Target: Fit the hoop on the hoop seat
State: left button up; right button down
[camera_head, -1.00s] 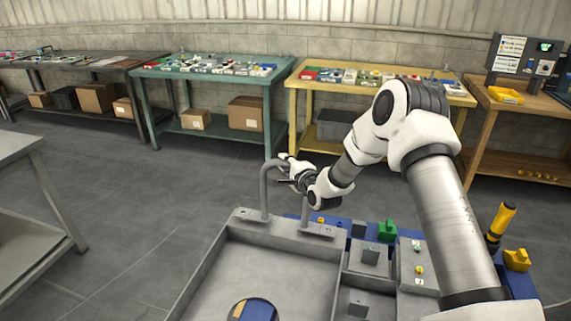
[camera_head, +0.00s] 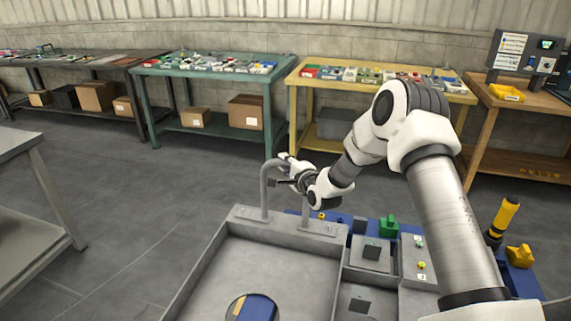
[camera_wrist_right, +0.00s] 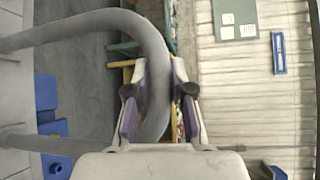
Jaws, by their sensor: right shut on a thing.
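The hoop (camera_head: 265,192) is a grey bent tube, upright at the back edge of the grey chassis tray. My right gripper (camera_head: 285,172) is shut on its upper bend. The wrist view shows the hoop (camera_wrist_right: 152,45) between the two fingers of the right gripper (camera_wrist_right: 158,95), its two legs running left toward a grey surface. The hoop seat (camera_head: 284,221) appears to be the flat grey ledge at the tray's back, just below the legs. I cannot tell whether the leg ends are fully in it. My left gripper is out of view.
The grey chassis tray (camera_head: 205,270) has a round opening in its floor and smaller compartments at right. Blue, green and yellow parts stand behind and right of it. A grey table (camera_head: 25,215) is at the left. Work tables line the back wall, with open floor before them.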

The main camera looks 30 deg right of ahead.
jog(key=c, duration=0.9)
grip_release()
jog(key=shift+f, duration=0.1)
jog(key=shift+c, duration=0.2)
jog(key=shift+s, duration=0.15)
jog(key=s+a+r, duration=0.1)
jog(key=s, duration=1)
jog(key=shift+s+a+r, duration=0.15)
jog(key=shift+s+r, duration=0.1)
jog(key=shift+s, duration=0.1)
